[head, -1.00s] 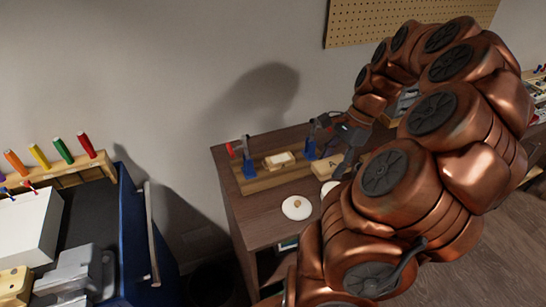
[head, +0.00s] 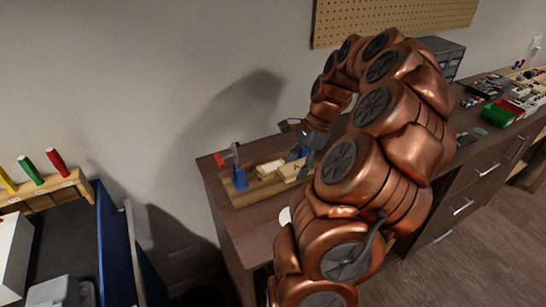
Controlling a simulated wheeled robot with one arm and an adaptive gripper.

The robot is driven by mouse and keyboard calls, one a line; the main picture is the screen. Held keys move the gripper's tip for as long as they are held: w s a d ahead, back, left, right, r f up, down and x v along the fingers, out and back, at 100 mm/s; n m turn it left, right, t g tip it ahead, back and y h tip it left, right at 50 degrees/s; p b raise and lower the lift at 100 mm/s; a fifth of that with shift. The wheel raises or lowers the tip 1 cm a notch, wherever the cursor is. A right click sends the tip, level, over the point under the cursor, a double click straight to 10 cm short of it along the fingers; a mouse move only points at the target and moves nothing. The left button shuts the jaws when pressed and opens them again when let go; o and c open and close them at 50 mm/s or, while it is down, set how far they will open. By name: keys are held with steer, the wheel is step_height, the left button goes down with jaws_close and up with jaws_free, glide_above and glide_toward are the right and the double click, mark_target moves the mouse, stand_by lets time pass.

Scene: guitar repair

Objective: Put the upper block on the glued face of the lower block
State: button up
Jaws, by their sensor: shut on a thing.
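The upper block (head: 290,173), pale wood with a dark mark like an "A", is held in my gripper (head: 304,160), which is shut on it. The arm and gripper body partly cover the fingers and the block's right side. The lower block (head: 268,168), pale wood, sits on the wooden board (head: 244,195) just left of the upper block. The two look very close in the head view. I cannot tell whether they touch or how high the upper block is. The glue on the lower block is too small to make out.
A clamp with a blue body (head: 239,177) and red handle stands at the board's left end. A second blue clamp part (head: 296,152) shows behind my gripper. The bench's left front (head: 240,232) is bare.

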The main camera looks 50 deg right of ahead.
steer(key=p, duration=0.3)
glide_above(271, 167)
steer(key=d, duration=0.1)
steer(key=shift+s+f, duration=0.25)
steer(key=shift+f, duration=0.15)
steer(key=shift+a+f+p, duration=0.1)
steer(key=shift+f+p, duration=0.6)
steer(key=shift+f, duration=1.1)
steer(key=shift+f, duration=0.15)
steer(key=o, duration=1.2)
steer(key=shift+c, duration=0.2)
